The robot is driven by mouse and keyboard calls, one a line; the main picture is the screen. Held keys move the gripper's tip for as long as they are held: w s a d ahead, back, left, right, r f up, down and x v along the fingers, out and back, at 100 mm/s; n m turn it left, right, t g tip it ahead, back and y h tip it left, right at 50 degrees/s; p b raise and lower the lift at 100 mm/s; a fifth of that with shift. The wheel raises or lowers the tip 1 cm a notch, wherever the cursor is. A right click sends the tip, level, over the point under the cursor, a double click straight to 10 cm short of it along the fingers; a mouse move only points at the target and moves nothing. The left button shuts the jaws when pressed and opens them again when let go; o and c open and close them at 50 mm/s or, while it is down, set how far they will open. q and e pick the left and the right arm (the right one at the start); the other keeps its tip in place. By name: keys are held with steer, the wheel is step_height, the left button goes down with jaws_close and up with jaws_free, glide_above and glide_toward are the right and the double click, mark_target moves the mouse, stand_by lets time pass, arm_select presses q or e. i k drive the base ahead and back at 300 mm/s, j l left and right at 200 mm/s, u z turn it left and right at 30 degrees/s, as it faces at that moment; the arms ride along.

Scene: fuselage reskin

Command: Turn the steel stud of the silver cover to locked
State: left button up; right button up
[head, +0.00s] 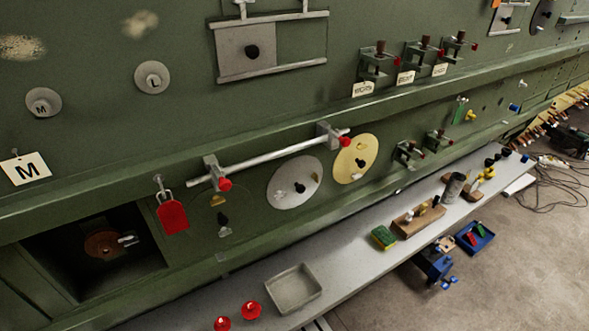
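The silver cover (284,198) is a round disc on the green fuselage wall, below a horizontal steel bar and left of a yellow-gold cover (343,174). A small black knob (299,187) sits near its middle, and small light studs show on its face. The studs are too small to tell which is steel or which way any is turned. Neither of my grippers shows in the head view.
The steel bar (270,157) with red knobs crosses above the covers. The grey ledge below holds a tray (293,287), red knobs (251,310), a sponge (383,237) and a wooden block (418,219).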

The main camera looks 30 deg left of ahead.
mark_target(279, 195)
steer(key=u, duration=1)
steer(key=k+l, duration=0.25)
steer(key=l, duration=0.15)
steer(key=k+l, duration=0.25)
steer(key=k+l+z, duration=0.1)
steer(key=k+l, duration=0.15)
steer(key=l, duration=0.25)
steer(key=k+l, duration=0.2)
steer(key=l, duration=0.15)
steer(key=i+j, duration=0.15)
steer(key=j, duration=0.15)
steer(key=i+j, duration=0.3)
steer(key=j, duration=0.25)
